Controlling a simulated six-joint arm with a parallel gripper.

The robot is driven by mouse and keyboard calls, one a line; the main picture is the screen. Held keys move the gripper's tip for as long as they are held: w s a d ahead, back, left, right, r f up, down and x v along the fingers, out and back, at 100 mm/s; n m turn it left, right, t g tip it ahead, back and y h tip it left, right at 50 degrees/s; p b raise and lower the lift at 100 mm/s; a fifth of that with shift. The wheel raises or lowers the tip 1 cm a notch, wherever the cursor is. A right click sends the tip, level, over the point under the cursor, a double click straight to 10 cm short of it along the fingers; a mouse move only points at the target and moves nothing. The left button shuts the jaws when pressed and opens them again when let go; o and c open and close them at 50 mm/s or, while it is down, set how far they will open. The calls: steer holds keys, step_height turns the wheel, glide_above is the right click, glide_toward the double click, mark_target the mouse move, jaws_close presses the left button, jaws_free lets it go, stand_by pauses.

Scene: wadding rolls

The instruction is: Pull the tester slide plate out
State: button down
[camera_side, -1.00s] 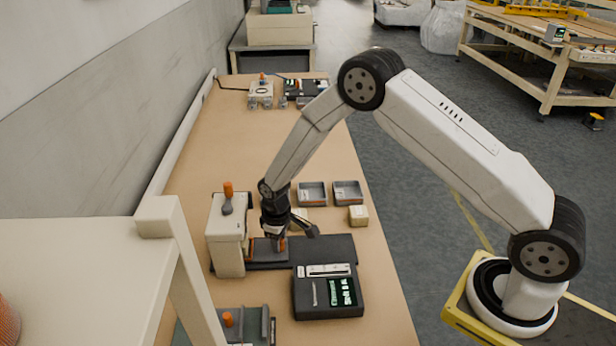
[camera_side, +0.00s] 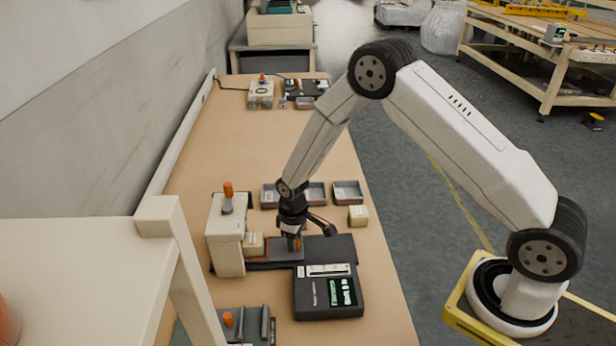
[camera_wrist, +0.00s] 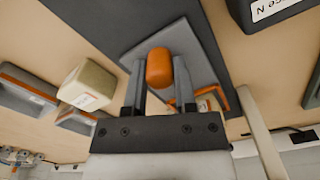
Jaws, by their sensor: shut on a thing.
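The tester (camera_side: 225,245) is a pale upright block with an orange-tipped lever at the left of the bench. Its grey slide plate (camera_side: 285,256) sticks out to the right over a dark base. An orange frame edge shows on the plate in the wrist view (camera_wrist: 247,100). My gripper (camera_side: 293,243) points down over the plate, shut on its upright orange handle (camera_wrist: 160,68), which sits between the fingers. A small beige block (camera_side: 253,243) stands between the tester and my gripper, seemingly on the plate; in the wrist view the fingers partly hide that area.
A dark instrument with a display (camera_side: 328,292) stands just in front of the plate. Behind are grey trays (camera_side: 347,192) and a loose beige block (camera_side: 358,216). A beige block with a label (camera_wrist: 88,85) lies left of the fingers in the wrist view.

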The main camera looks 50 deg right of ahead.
mark_target(332, 248)
steer(key=s+d, duration=0.6)
steer(key=d, duration=0.1)
steer(key=shift+s, duration=0.4)
steer(key=shift+c, duration=2)
jaws_free()
steer(key=shift+r, duration=0.1)
step_height(332, 248, up, 8)
steer(key=shift+a, duration=0.1)
